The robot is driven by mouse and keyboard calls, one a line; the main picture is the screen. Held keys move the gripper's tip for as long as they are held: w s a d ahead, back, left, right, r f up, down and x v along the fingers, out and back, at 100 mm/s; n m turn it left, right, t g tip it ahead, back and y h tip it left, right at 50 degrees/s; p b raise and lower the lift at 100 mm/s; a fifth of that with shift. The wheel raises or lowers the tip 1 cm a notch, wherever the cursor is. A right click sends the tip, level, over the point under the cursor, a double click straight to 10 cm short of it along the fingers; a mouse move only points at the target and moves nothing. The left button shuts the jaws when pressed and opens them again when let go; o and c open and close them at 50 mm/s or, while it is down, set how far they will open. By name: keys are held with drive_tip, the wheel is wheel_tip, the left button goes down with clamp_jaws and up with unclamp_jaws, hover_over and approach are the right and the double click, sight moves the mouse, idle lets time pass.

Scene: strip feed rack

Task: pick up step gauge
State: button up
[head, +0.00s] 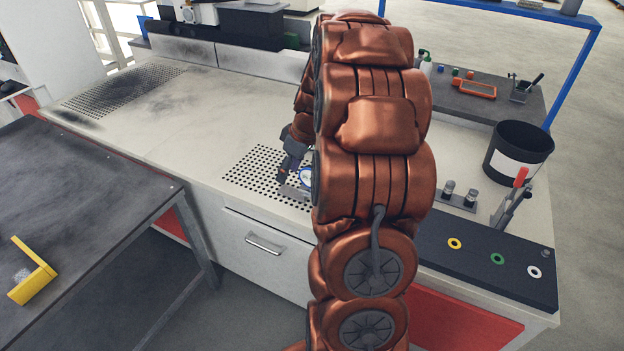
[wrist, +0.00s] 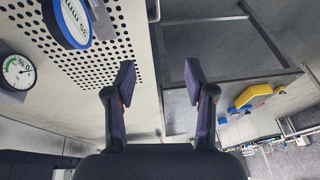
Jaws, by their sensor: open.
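A grey metal piece with a stepped edge, which looks like the step gauge (wrist: 99,18), shows at the top left of the wrist view, beside a blue-rimmed round item. In the head view a small grey piece (head: 294,192) lies on the perforated panel beside my gripper (head: 283,178), partly hidden by my arm. In the wrist view my gripper (wrist: 159,88) is open with nothing between its fingers. The grey piece is off to the left of the fingers, apart from them.
A blue-rimmed round item (wrist: 72,20) and a dial gauge (wrist: 17,72) are close by. A black bin (head: 518,150), a dark strip with coloured rings (head: 485,265) and a lever clamp (head: 512,200) stand right. A yellow angle piece (head: 35,272) lies on the dark table (head: 100,200).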

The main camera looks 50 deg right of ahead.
drive_tip(key=t+h, duration=0.1)
hover_over(309, 175)
drive_tip(key=s+d, duration=0.2)
wheel_tip(309, 175, down, 4)
drive_tip(key=shift+r, duration=0.2)
drive_tip(key=shift+f, duration=0.2)
drive_tip(key=shift+w+p+x, duration=0.1)
drive_tip(key=shift+p+x, duration=0.7)
drive_tip(key=shift+x, duration=0.55)
drive_tip(key=shift+w+p+x, duration=0.15)
drive_tip(key=shift+p+x, duration=0.6)
drive_tip(key=shift+x, duration=1.5)
drive_tip(key=shift+a+r, duration=0.1)
drive_tip(key=shift+a, duration=0.1)
clamp_jaws()
